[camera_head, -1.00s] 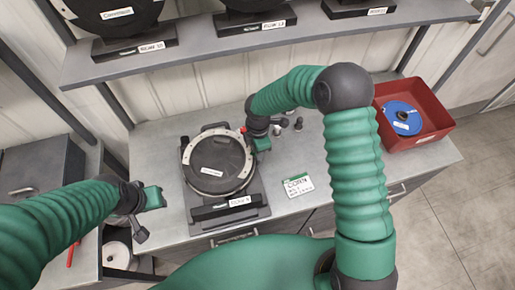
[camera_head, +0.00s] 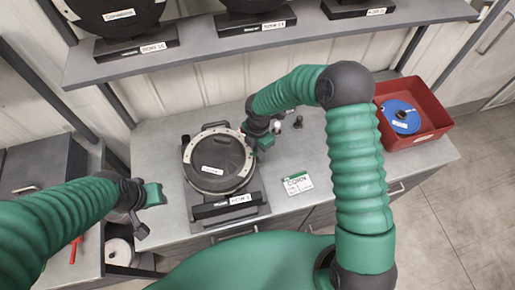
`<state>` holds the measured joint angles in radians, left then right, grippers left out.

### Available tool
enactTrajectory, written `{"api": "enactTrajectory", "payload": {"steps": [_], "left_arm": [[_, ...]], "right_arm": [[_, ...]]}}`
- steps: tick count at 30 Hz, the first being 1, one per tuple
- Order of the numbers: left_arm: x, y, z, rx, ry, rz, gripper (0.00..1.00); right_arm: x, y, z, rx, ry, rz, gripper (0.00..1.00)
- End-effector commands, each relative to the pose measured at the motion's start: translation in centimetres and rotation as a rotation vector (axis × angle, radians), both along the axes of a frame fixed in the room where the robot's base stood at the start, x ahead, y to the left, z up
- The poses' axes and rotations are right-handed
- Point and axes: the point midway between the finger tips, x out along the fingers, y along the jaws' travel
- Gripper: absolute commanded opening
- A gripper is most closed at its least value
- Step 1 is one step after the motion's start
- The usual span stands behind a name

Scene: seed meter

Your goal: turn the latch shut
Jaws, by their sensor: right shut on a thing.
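The seed meter (camera_head: 218,165), a round dark housing with a pale rim on a black base, sits on the grey bench. Its latch is at the rim's right side, mostly hidden by my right gripper (camera_head: 248,141). My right gripper is shut on the latch there, as far as I can tell; the fingertips are small and partly covered by the arm. My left gripper (camera_head: 153,196) is to the left of the meter, apart from it and near the bench's front left; its jaw gap is not clear.
A red bin (camera_head: 430,118) with a blue disc (camera_head: 401,117) stands at the bench's right end. A white CORN card (camera_head: 297,183) lies right of the meter. Small dark knobs (camera_head: 298,122) stand behind my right arm. A shelf (camera_head: 270,42) with more meters hangs above.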

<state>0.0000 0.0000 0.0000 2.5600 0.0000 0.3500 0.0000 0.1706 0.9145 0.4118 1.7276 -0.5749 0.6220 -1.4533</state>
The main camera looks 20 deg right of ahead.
Motion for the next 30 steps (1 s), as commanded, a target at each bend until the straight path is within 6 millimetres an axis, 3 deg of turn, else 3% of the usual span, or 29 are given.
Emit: {"api": "enactTrajectory", "payload": {"steps": [4, 5, 9, 20, 23, 30], "left_arm": [[0.0, 0.0, 0.0, 0.000, 0.000, 0.000, 0.38], [0.0, 0.0, 0.0, 0.000, 0.000, 0.000, 0.38], [0.0, 0.0, 0.0, 0.000, 0.000, 0.000, 0.38], [0.0, 0.0, -0.2, 0.000, 0.000, 0.000, 0.38], [0.0, 0.0, -0.7, 0.000, 0.000, 0.000, 0.38], [0.0, 0.0, -2.2, 0.000, 0.000, 0.000, 0.38]], "right_arm": [[0.3, -0.2, 0.2, -0.002, -0.007, -0.002, 0.00], [0.3, -0.2, 0.2, -0.001, -0.006, -0.002, 0.24], [0.2, -0.1, 0.1, -0.001, -0.004, -0.002, 0.43], [0.1, -0.1, 0.5, 0.000, -0.004, -0.002, 0.43], [0.2, -0.1, 1.9, 0.000, -0.007, -0.004, 0.43], [0.3, -0.2, 8.6, -0.001, -0.009, -0.005, 0.43]]}}
